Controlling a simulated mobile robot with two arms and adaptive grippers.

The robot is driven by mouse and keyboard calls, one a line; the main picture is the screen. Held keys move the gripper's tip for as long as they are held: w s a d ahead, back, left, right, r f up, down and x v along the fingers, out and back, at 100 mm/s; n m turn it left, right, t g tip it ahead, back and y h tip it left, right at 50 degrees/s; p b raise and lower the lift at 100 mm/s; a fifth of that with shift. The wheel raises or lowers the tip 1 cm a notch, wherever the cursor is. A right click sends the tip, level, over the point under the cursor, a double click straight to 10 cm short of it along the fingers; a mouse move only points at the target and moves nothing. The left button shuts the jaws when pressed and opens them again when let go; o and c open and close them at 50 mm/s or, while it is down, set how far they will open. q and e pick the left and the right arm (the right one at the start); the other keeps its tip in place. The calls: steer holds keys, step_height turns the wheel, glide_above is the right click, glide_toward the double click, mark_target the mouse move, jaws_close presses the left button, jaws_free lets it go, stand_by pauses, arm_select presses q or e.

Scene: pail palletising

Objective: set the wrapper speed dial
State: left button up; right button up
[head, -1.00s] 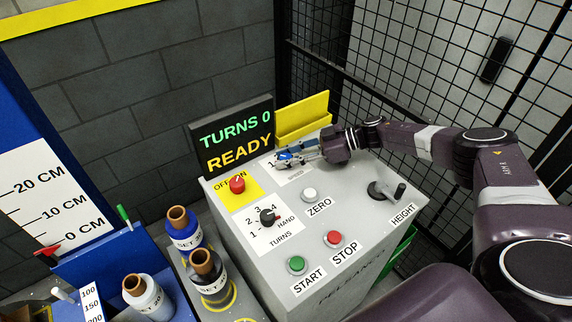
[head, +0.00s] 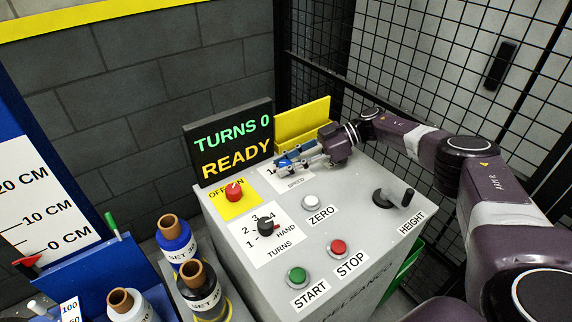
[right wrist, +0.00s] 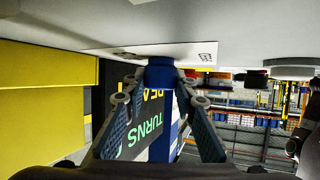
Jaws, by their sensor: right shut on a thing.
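The speed dial is a blue knob on a white label plate at the far edge of the grey control panel (head: 300,245). My right gripper (head: 287,162) reaches across the panel and is shut on the speed dial. In the right wrist view the blue speed dial (right wrist: 160,73) stands between the two fingers, against the panel face. In the head view the fingers cover most of the dial and part of its scale, so its setting cannot be read. My left gripper is not in view.
Display (head: 231,140) reads TURNS 0 and READY. Nearby are a red on/off knob (head: 234,191), black turns dial (head: 265,225), white ZERO button (head: 311,202), green START (head: 297,276), red STOP (head: 338,247) and a height crank (head: 383,197). A yellow holder (head: 303,122) stands behind; mesh fence right.

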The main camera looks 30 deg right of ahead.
steer(key=o, duration=1.2)
steer(key=shift+r, duration=0.1)
steer(key=v, duration=1.2)
